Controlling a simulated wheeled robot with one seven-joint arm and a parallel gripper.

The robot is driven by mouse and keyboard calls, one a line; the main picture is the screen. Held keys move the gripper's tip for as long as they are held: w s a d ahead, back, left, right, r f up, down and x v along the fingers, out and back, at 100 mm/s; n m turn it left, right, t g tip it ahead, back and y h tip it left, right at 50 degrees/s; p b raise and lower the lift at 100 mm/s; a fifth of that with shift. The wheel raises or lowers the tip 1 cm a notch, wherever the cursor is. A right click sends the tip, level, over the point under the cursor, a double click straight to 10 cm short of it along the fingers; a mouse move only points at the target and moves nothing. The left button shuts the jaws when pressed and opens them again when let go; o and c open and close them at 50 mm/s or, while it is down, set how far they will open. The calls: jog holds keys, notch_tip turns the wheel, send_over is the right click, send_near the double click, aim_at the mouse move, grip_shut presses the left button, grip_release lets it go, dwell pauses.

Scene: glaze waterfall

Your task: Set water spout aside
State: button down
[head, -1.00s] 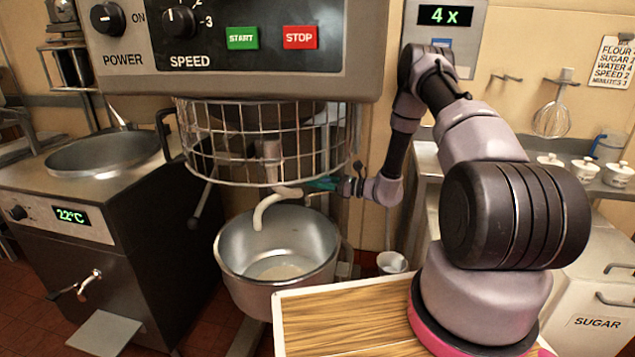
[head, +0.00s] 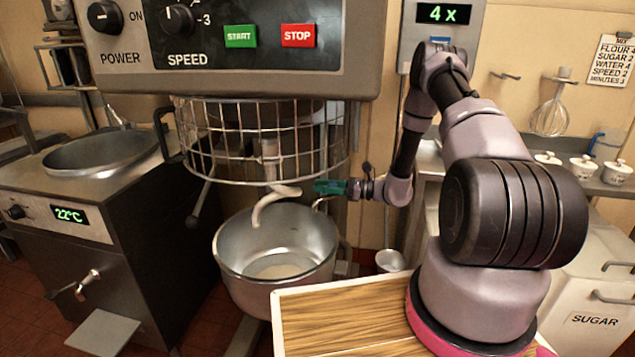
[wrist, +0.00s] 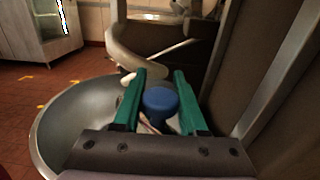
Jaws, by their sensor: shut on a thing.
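My gripper (head: 328,187) has green fingers and reaches in from the right, just above the right rim of the steel mixing bowl (head: 232,262). In the wrist view, the gripper (wrist: 158,95) is shut on a blue knob (wrist: 160,99) between its fingers. The knob appears to be the handle of the water spout. A thin, pale bent pipe (head: 318,203), apparently the spout, shows just below the fingers in the head view. Most of it is hidden or too small to make out. The curved dough hook (head: 268,207) hangs over the bowl, left of my gripper.
The wire guard (head: 255,150) hangs above the bowl, close over my gripper. The mixer column stands close behind. A wooden-topped surface (head: 335,318) is in front. A steel kettle (head: 105,152) stands left, and a counter with small pots (head: 583,168) is right.

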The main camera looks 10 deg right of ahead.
jog(key=s+d+n+g, duration=0.8)
jog(key=s+d+g, duration=0.5)
jog(key=s+d, duration=0.2)
jog(key=shift+s+d+n, duration=0.3)
jog(key=shift+s+d, duration=0.1)
jog(key=shift+s, duration=0.6)
jog(key=shift+c, duration=2.3)
grip_release()
jog(key=shift+s, duration=0.1)
jog(key=v, duration=1.1)
jog(key=shift+r, duration=0.15)
